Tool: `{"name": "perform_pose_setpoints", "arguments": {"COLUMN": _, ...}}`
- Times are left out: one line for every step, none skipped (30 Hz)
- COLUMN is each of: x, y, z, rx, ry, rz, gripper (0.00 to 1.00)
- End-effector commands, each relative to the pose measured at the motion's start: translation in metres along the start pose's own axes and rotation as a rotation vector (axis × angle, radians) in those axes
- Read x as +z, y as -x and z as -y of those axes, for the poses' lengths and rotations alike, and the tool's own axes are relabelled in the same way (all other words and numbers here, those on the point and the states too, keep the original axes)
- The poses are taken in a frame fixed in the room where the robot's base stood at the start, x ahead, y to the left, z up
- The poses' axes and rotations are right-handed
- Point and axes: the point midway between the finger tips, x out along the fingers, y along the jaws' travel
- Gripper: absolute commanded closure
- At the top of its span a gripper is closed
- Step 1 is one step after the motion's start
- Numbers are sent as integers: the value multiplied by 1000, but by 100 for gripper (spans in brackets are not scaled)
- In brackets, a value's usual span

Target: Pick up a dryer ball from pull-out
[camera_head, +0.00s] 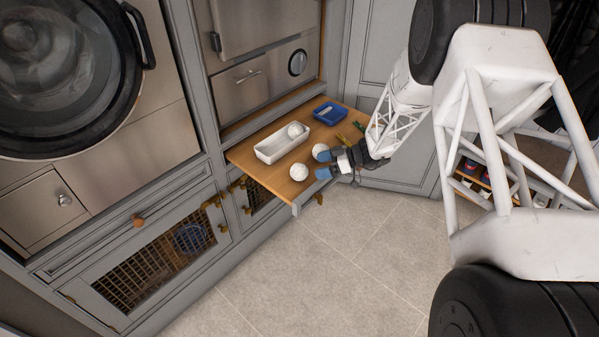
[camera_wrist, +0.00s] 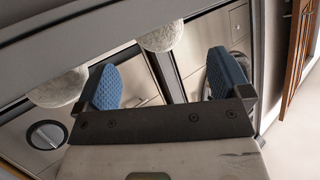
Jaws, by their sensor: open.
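The pull-out (camera_head: 249,166) is a wooden shelf extending from the grey cabinet. One pale dryer ball (camera_head: 298,172) lies on it ahead of my gripper (camera_head: 322,164). Another dryer ball (camera_head: 319,150) lies close beside the upper blue fingertip. A third ball (camera_head: 295,130) sits in a white tray (camera_head: 268,154). My gripper is open and empty over the shelf's near part. In the wrist view, one ball (camera_wrist: 160,36) shows beyond the gap between the blue pads, cut off at the top. Another ball (camera_wrist: 58,89) is beside the left pad. Contact with the pads cannot be told.
A blue tray (camera_head: 330,113) stands at the shelf's far right. Small yellow (camera_head: 341,138) and green (camera_head: 358,126) items lie near my arm. Steel appliance fronts (camera_head: 263,80) rise behind the shelf. The tiled floor (camera_head: 330,260) in front is clear.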

Motion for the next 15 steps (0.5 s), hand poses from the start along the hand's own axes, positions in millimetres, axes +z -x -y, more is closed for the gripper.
{"name": "perform_pose_setpoints", "arguments": {"x": 0, "y": -3, "z": 0, "rx": -1, "ry": 0, "rz": 0, "gripper": 5}}
{"name": "perform_pose_setpoints", "arguments": {"x": 0, "y": -5, "z": 0, "rx": -1, "ry": -1, "rz": 0, "gripper": 5}}
{"name": "perform_pose_setpoints", "arguments": {"x": 0, "y": -8, "z": 0, "rx": -1, "ry": -1, "rz": 0, "gripper": 5}}
{"name": "perform_pose_setpoints", "arguments": {"x": 0, "y": -11, "z": 0, "rx": -1, "ry": -1, "rz": 0, "gripper": 5}}
{"name": "perform_pose_setpoints", "arguments": {"x": 0, "y": -13, "z": 0, "rx": -1, "ry": -1, "rz": 0, "gripper": 5}}
{"name": "perform_pose_setpoints", "arguments": {"x": 0, "y": -16, "z": 0, "rx": -1, "ry": -1, "rz": 0, "gripper": 5}}
{"name": "perform_pose_setpoints", "arguments": {"x": 0, "y": -19, "z": 0, "rx": -1, "ry": -1, "rz": 0, "gripper": 5}}
{"name": "perform_pose_setpoints", "arguments": {"x": 0, "y": -21, "z": 0, "rx": -1, "ry": -1, "rz": 1, "gripper": 5}}
{"name": "perform_pose_setpoints", "arguments": {"x": 0, "y": -22, "z": 0, "rx": -1, "ry": -1, "rz": 1, "gripper": 5}}
{"name": "perform_pose_setpoints", "arguments": {"x": 0, "y": -23, "z": 0, "rx": -1, "ry": -1, "rz": 1, "gripper": 5}}
{"name": "perform_pose_setpoints", "arguments": {"x": 0, "y": -24, "z": 0, "rx": -1, "ry": -1, "rz": 1, "gripper": 5}}
{"name": "perform_pose_setpoints", "arguments": {"x": 0, "y": -24, "z": 0, "rx": 0, "ry": -1, "rz": 1, "gripper": 5}}
{"name": "perform_pose_setpoints", "arguments": {"x": 0, "y": -24, "z": 0, "rx": 0, "ry": -1, "rz": 1, "gripper": 5}}
{"name": "perform_pose_setpoints", "arguments": {"x": 0, "y": -24, "z": 0, "rx": 0, "ry": -1, "rz": 1, "gripper": 5}}
{"name": "perform_pose_setpoints", "arguments": {"x": 0, "y": -24, "z": 0, "rx": 0, "ry": -1, "rz": 1, "gripper": 5}}
